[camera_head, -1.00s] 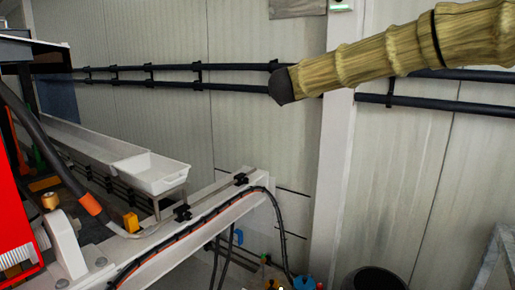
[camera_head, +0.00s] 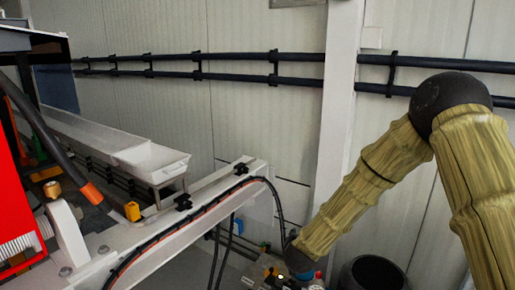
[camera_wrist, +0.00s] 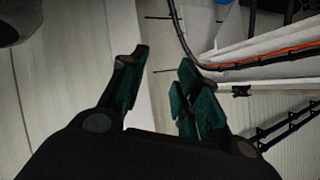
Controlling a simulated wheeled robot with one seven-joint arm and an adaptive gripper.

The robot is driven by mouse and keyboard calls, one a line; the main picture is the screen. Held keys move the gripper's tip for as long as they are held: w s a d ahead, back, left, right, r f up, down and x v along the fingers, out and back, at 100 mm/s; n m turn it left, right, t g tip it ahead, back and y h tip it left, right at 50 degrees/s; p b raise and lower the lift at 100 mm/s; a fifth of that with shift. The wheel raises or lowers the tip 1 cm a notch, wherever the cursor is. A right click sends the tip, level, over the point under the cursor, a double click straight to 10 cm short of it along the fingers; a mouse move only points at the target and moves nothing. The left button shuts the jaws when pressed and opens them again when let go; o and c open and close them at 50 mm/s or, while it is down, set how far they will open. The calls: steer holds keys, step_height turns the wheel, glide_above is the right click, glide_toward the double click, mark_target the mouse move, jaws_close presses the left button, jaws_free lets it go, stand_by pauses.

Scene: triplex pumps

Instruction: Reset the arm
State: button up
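My arm shows on the right in the head view, with a dark round elbow and a straw-textured forearm that slants down to the left. The forearm ends in a dark part near the bottom middle. I cannot make out my gripper there.
A pale machine beam with cables (camera_head: 190,230) and a white tray (camera_head: 150,162) stand left of my arm. A red machine (camera_head: 20,180) is at the far left. Black pipes (camera_head: 235,57) run along the wall. A dark bin (camera_head: 372,274) stands below my forearm.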

steer(key=s+d+f+n+g+y, duration=0.1)
steer(key=s+d+f+n+g, duration=0.15)
steer(key=s+f, duration=1)
steer(key=s+d+f+n+g, duration=0.1)
steer(key=s+f+n+g, duration=0.15)
steer(key=s+f, duration=0.95)
steer(key=s+d+f+g, duration=0.1)
steer(key=s+g, duration=0.1)
steer(key=s, duration=0.7)
steer(key=s+d+f+n+g, duration=0.1)
steer(key=s+d+f+g, duration=0.1)
steer(key=s, duration=0.8)
steer(key=s+d+f+g, duration=0.2)
steer(key=s, duration=0.8)
steer(key=shift+d+n+g+y, duration=0.15)
steer(key=shift+n+g+y, duration=0.15)
steer(key=shift+g, duration=0.1)
